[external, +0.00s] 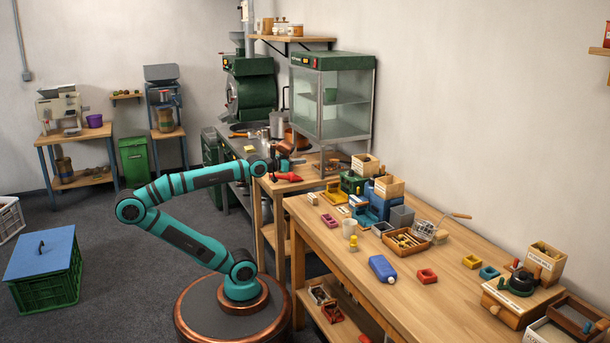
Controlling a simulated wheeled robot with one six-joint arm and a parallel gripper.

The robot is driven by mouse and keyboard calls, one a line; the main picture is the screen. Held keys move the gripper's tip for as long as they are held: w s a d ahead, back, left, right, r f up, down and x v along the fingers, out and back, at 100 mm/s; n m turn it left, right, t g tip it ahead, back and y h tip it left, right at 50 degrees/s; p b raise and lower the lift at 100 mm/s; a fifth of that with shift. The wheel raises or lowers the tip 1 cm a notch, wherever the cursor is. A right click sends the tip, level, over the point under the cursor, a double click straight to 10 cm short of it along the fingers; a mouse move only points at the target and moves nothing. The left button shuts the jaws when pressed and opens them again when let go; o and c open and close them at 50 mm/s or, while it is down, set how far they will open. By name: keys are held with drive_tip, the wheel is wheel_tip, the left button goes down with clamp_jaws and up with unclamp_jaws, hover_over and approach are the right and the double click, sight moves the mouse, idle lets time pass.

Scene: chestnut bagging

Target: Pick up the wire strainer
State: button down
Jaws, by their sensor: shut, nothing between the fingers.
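The wire strainer (424,229) is a silvery mesh basket with a handle that ends in a wooden grip. It rests on the wooden table, tilted against or on a wooden tray of small items (407,241); the exact contact is unclear. My gripper (273,174) is at the end of the teal arm, far to the left of the strainer, near a red object (288,178) on a smaller wooden stand. It is small in view, shut and empty, and apart from the strainer.
A glass cabinet (332,100) stands behind. The table's front middle is fairly clear.

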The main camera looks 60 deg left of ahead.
drive_tip(key=c, duration=1.5)
unclamp_jaws()
drive_tip(key=shift+c, duration=0.2)
drive_tip(key=shift+r, duration=0.1)
